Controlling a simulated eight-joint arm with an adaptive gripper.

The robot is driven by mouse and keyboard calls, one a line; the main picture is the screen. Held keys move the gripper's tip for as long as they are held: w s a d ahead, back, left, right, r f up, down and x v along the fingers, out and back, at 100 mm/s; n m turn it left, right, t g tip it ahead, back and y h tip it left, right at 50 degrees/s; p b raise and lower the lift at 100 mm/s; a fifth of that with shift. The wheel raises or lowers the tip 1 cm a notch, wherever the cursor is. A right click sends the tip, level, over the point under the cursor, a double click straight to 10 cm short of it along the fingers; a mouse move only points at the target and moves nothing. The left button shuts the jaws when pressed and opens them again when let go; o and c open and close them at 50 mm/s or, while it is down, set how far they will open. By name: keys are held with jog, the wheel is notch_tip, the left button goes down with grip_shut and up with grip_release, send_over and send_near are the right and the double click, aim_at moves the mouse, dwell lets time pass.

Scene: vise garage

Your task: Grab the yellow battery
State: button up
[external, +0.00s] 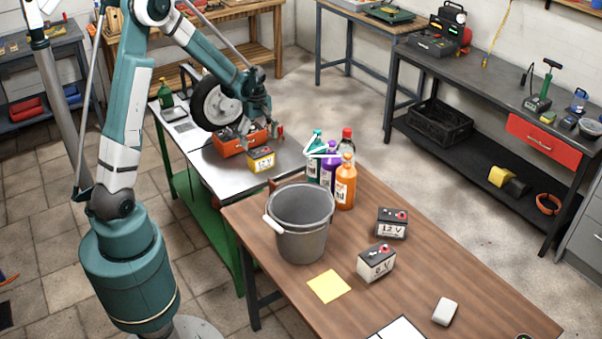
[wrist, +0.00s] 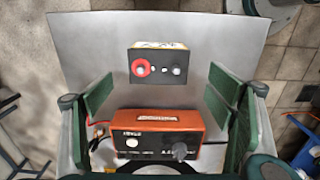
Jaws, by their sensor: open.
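The yellow battery (external: 261,159) stands on the metal-topped green workbench (external: 212,165). In the wrist view the battery (wrist: 158,66) shows its dark top with one red and one grey terminal, and a thin yellow edge. My gripper (external: 262,130) is above the bench, close over the battery and an orange device. In the wrist view my gripper (wrist: 158,94) is open, with its green pads wide apart and nothing between them held. The battery appears just ahead of the pads, between their lines, and not touched.
The orange device with knobs (wrist: 155,136) sits right beside the battery, low between the fingers. A black wheel (external: 216,106) shows behind it. Several bottles (external: 345,183), a grey bucket (external: 300,222) and two other batteries, 12V (external: 391,224) and 6V (external: 376,263), stand on the wooden table.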

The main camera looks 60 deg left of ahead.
aim_at(260, 151)
jog(key=shift+f, duration=1.25)
jog(key=shift+f, duration=0.1)
jog(key=shift+w+f+b, duration=0.1)
jog(key=shift+f+b, duration=0.75)
jog(key=shift+f, duration=1.65)
jog(key=c, duration=1.6)
jog(key=shift+r, duration=0.15)
jog(key=shift+r+p, duration=0.95)
jog(key=shift+r, duration=3.9)
